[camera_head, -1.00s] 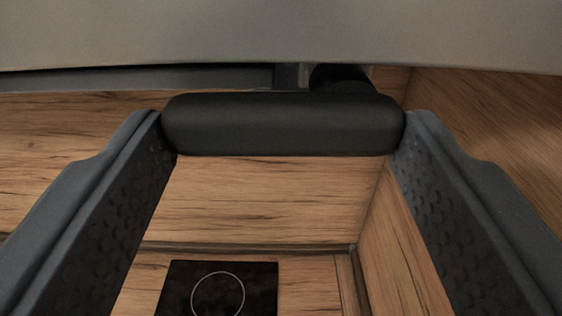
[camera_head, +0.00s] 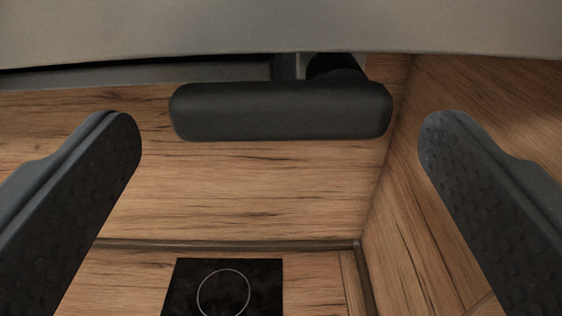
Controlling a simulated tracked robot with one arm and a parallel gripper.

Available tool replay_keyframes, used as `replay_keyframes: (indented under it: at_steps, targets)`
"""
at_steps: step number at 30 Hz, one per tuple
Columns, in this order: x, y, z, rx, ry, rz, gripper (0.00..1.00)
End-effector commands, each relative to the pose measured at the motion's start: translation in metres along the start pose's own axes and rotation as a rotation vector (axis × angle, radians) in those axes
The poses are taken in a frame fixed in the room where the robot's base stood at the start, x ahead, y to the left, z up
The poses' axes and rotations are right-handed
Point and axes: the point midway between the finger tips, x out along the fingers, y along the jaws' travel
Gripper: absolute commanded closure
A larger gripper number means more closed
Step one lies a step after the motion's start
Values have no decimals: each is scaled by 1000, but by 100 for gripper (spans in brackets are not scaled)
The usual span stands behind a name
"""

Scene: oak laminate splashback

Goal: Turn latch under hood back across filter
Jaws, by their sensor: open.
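The latch (camera_head: 280,111) is a dark rounded bar lying crosswise just under the grey hood (camera_head: 280,28). A dark round pivot (camera_head: 336,67) shows behind its right end, below the hood's edge. My gripper (camera_head: 280,140) is open, with one finger on each side of the latch. Both fingertips stand clear of its ends and slightly lower in the picture. The filter (camera_head: 130,76) seems to be the grey strip under the hood at the left; most of it is hidden by the hood's front.
A black hob (camera_head: 222,287) with a pale ring lies below on the wooden counter. The oak splashback (camera_head: 240,190) is behind, and a wooden side wall (camera_head: 470,110) stands close at the right. The space between my fingers below the latch is free.

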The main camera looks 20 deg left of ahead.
Motion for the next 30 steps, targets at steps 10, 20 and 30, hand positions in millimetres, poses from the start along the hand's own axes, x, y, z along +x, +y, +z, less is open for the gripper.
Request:
replay_keyframes:
  at_steps: [10,20,30]
  targets:
    - [-38,1,2,-1,6,4,15]
    - [-81,0,1,-3,7,5,15]
    - [-123,1,2,0,2,4,15]
